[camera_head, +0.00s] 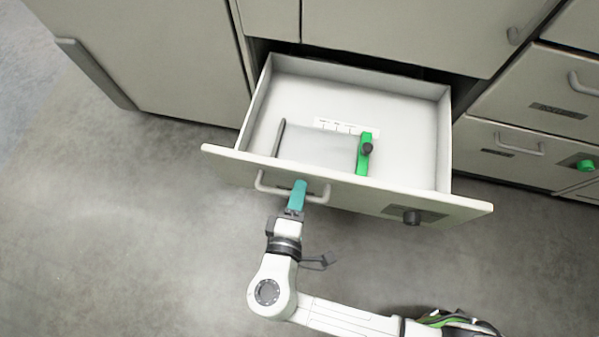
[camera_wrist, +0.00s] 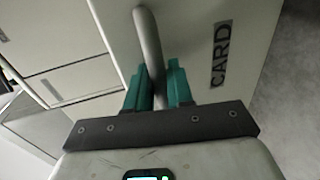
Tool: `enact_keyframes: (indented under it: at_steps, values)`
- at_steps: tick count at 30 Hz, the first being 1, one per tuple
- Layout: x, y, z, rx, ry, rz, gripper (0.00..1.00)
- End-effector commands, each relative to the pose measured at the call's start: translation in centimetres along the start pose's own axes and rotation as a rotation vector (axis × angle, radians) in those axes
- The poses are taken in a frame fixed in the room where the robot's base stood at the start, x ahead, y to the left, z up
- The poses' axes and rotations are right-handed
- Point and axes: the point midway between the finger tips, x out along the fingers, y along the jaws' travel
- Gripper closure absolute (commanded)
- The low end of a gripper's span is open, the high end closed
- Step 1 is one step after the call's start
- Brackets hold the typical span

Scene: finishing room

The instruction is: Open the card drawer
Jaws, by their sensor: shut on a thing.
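The card drawer (camera_head: 330,180) is pulled well out of the cabinet in the head view, its white interior in sight. Its front carries a bar handle (camera_head: 262,186) left of the middle and a dark label plate with a dark knob to the right. In the wrist view the label on the drawer front reads "CARD" (camera_wrist: 221,55). My gripper (camera_head: 299,190) has teal fingers and is at the handle. In the wrist view my gripper (camera_wrist: 160,85) is shut on the handle (camera_wrist: 148,40), one finger on each side of the bar.
Inside the drawer lie a grey sheet-like piece (camera_head: 318,147), a green piece with a black knob (camera_head: 364,153) and a white strip. Closed drawers (camera_head: 510,150) stand to the right, one with a green knob (camera_head: 586,165). The concrete floor (camera_head: 130,240) in front is clear.

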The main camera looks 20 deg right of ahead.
Motion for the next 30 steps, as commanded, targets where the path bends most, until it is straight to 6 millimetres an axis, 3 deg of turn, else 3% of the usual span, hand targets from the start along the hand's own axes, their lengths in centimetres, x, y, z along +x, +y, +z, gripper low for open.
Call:
enact_keyframes:
  at_steps: [6, 7, 12, 22, 30]
  values:
    - [0.0, -0.1, 0.0, -0.001, 0.000, -0.002, 1.00]
    - [0.0, -0.1, 0.0, -0.001, 0.000, -0.002, 0.77]
    - [0.0, -0.1, 0.0, -0.001, 0.000, -0.002, 0.62]
    - [-0.7, 0.0, -0.1, 0.000, 0.001, -0.001, 0.62]
    - [-5.4, 0.1, -0.1, -0.001, 0.004, -0.002, 0.62]
